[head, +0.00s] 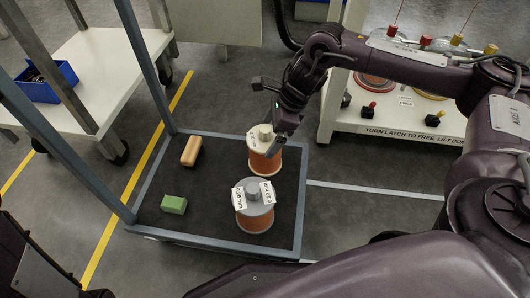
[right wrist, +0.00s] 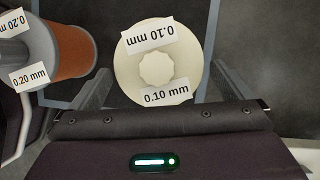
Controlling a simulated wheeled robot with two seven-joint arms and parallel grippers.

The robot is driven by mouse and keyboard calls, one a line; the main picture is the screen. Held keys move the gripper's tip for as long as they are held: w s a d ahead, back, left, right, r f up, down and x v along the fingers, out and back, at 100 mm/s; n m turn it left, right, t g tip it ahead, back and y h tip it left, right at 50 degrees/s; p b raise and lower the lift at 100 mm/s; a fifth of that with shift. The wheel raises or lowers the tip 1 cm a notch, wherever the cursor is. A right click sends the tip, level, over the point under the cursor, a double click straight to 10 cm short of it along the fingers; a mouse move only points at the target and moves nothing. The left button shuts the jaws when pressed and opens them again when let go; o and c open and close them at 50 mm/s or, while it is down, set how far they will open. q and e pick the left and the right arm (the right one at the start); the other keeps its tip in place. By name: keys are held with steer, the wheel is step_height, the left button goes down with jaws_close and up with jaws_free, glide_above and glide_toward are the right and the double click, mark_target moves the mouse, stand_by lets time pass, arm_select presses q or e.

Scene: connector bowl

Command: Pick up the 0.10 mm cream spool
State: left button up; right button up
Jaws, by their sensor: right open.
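The cream spool (head: 264,162), wound with copper-orange wire, stands upright on the dark cart deck. In the right wrist view its round cream top (right wrist: 130,72) faces the camera, with 0.10 mm labels and a knob in the middle. My right gripper (head: 277,143) is over the spool's right side in the head view and partly covers it. In the right wrist view its two fingers stand apart at either side of the spool. I cannot tell whether they touch it. My left gripper is not in view.
A grey 0.20 mm spool (head: 255,219) stands just in front of the cream one and also shows in the right wrist view (right wrist: 72,52). A green block (head: 174,204) and a tan block (head: 191,150) lie on the cart's left. Cart posts rise at the left.

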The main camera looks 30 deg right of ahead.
mark_target(265, 140)
steer(key=b+x, duration=0.2)
steer(key=x, duration=0.1)
steer(key=shift+s+f, duration=0.1)
steer(key=shift+a+f, duration=0.25)
steer(key=shift+f, duration=0.1)
steer(key=shift+r, duration=0.1)
steer(key=c, duration=1.7)
steer(key=shift+w+r, duration=0.15)
steer(key=shift+w, duration=0.1)
steer(key=shift+c, duration=0.4)
steer(key=shift+r, duration=0.1)
